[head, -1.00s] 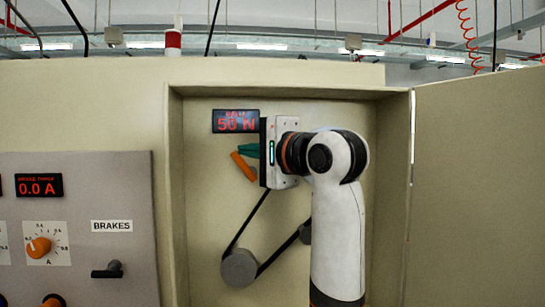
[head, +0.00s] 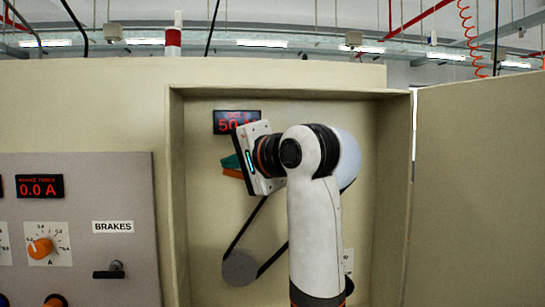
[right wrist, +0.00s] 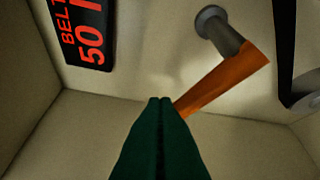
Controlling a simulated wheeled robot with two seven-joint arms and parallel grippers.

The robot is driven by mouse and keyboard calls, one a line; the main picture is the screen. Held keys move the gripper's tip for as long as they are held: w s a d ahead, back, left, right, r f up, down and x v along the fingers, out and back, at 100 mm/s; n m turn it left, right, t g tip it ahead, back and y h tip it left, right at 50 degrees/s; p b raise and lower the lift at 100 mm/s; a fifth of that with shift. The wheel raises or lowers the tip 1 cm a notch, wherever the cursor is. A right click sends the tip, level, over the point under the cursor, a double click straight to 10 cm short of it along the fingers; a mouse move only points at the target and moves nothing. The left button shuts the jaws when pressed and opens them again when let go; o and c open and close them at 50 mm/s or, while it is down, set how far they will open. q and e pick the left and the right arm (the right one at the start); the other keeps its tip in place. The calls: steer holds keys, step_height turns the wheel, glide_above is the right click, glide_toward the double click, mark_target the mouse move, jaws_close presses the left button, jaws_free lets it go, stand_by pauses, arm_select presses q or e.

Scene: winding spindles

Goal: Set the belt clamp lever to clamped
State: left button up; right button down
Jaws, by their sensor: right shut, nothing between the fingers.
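The orange belt clamp lever (right wrist: 225,80) runs from a grey round pivot post (right wrist: 218,28) down to my fingertips in the right wrist view. In the head view only a small piece of the lever (head: 232,174) shows below the green fingers. My right gripper (right wrist: 160,102) is shut and empty, its green fingers together. The fingertips cover the lever's lower end in the right wrist view; I cannot tell whether they touch it. In the head view the right gripper (head: 231,162) is tilted, in front of the cabinet's back panel. My left gripper is not in view.
A red-lettered display (head: 236,121) reading 50 sits just above the gripper. A black belt runs from a grey pulley (head: 240,268) up behind my arm. Cabinet walls and an open door (head: 478,190) bound the right side. A brakes panel (head: 85,230) stands left.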

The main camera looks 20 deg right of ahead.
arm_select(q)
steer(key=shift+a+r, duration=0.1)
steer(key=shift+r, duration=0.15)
arm_select(e)
steer(key=shift+a+f+n+g+h, duration=0.2)
steer(key=shift+f+n+g+h, duration=0.1)
steer(key=shift+n+h, duration=0.15)
arm_select(q)
steer(key=shift+p, duration=0.3)
arm_select(e)
steer(key=shift+r, duration=0.1)
